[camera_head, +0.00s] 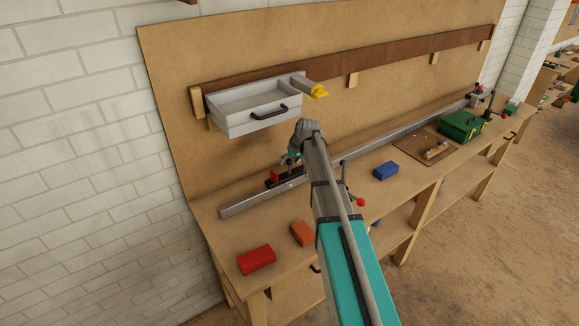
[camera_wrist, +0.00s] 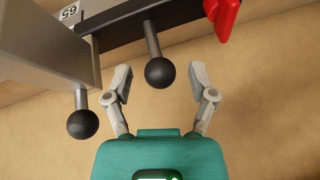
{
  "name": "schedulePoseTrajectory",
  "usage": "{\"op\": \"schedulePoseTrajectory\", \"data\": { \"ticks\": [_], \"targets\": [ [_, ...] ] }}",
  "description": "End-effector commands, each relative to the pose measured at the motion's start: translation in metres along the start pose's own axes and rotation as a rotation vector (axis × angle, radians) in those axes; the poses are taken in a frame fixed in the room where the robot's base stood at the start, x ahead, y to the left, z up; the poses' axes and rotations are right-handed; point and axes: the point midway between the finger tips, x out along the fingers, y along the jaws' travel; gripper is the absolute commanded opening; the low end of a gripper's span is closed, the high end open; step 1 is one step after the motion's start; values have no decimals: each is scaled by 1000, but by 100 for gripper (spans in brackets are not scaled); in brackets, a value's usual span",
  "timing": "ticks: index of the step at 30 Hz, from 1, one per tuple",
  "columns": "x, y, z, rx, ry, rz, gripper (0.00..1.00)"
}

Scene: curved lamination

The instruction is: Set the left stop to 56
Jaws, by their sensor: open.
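The left stop, with a red part (camera_head: 272,178), sits on the long grey rail (camera_head: 238,203) in the head view, partly hidden by my arm. My gripper (camera_wrist: 160,82) is open. A black ball knob (camera_wrist: 160,72) on a dark rod lies between its fingertips in the wrist view, with a gap to each finger. A second black knob (camera_wrist: 82,124) hangs left of the left finger. A red lever (camera_wrist: 224,16) is at the top right. A small number label (camera_wrist: 69,14) at the top left looks like 65, or 59 upside down.
Red (camera_head: 256,260), orange (camera_head: 302,233) and blue (camera_head: 386,170) blocks lie on the bench in front. A green box (camera_head: 460,125) stands at the far right end.

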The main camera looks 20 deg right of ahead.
Motion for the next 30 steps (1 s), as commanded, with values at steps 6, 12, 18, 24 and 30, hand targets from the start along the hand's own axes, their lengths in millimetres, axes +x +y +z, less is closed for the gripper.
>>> {"op": "schedulePoseTrajectory", "data": {
  "ticks": [6, 12, 18, 24, 30],
  "targets": [
    [8, 0, 0, 0, 0, 0, 73],
    [8, 0, 0, 0, 0, 0, 73],
    [8, 0, 0, 0, 0, 0, 62],
    [8, 0, 0, 0, 0, 0, 25],
    [8, 0, 0, 0, 0, 0, 0]
  ]
}}
